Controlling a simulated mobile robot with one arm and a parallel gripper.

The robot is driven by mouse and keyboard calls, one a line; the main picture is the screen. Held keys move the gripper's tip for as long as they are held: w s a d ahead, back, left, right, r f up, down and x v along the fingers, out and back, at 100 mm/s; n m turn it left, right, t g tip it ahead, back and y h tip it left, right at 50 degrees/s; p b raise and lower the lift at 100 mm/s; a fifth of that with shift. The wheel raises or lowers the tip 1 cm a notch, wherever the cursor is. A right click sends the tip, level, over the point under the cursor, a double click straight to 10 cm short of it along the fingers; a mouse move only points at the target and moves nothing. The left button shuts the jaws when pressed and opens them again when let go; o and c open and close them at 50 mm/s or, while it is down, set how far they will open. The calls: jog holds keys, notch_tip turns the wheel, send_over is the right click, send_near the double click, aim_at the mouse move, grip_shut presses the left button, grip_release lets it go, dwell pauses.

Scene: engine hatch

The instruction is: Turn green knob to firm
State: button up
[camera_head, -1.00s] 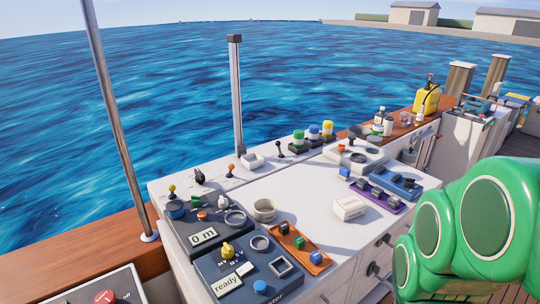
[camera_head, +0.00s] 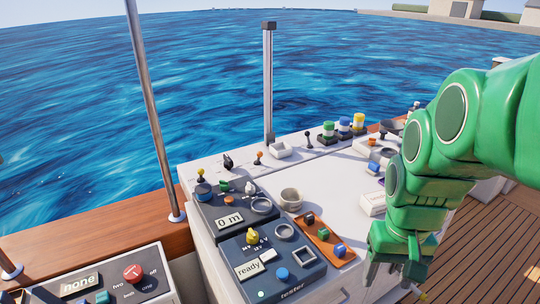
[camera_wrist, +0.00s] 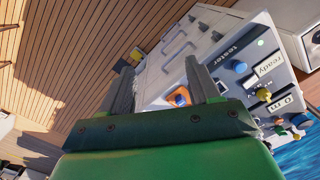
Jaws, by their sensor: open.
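A knob with a green top (camera_head: 328,129) stands at the back of the white counter, in a row with a blue-topped knob (camera_head: 343,126) and a yellow-topped one (camera_head: 359,122). Any marking by it is too small to read. A smaller green part (camera_head: 223,187) sits on the dark box reading "0 m". My gripper (camera_head: 392,272) hangs at the counter's right front side in the head view, well away from both. In the wrist view my gripper (camera_wrist: 160,82) is open and empty, its fingers pointing toward the counter's side and deck.
The "ready" tester box (camera_head: 268,268), a grey cup (camera_head: 291,198) and an orange tray with small blocks (camera_head: 326,248) crowd the counter's left. A tall metal post (camera_head: 268,85) rises behind. Wooden deck (camera_head: 480,265) lies open at right.

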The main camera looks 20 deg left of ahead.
jog(key=w+a+n+t, duration=0.1)
jog(key=w+a, duration=0.3)
jog(key=w, duration=0.3)
jog(key=w+a+n, duration=0.1)
jog(key=w+a, duration=0.3)
jog(key=w, duration=0.3)
jog(key=n+t+y, duration=0.3)
jog(key=n, duration=0.2)
send_over(225, 182)
jog(key=s+d, duration=0.2)
notch_tip(225, 182, down, 9)
jog(key=shift+x, duration=3.85)
jog(key=shift+a, duration=0.15)
jog(key=shift+c, duration=0.3)
jog(key=c, duration=1)
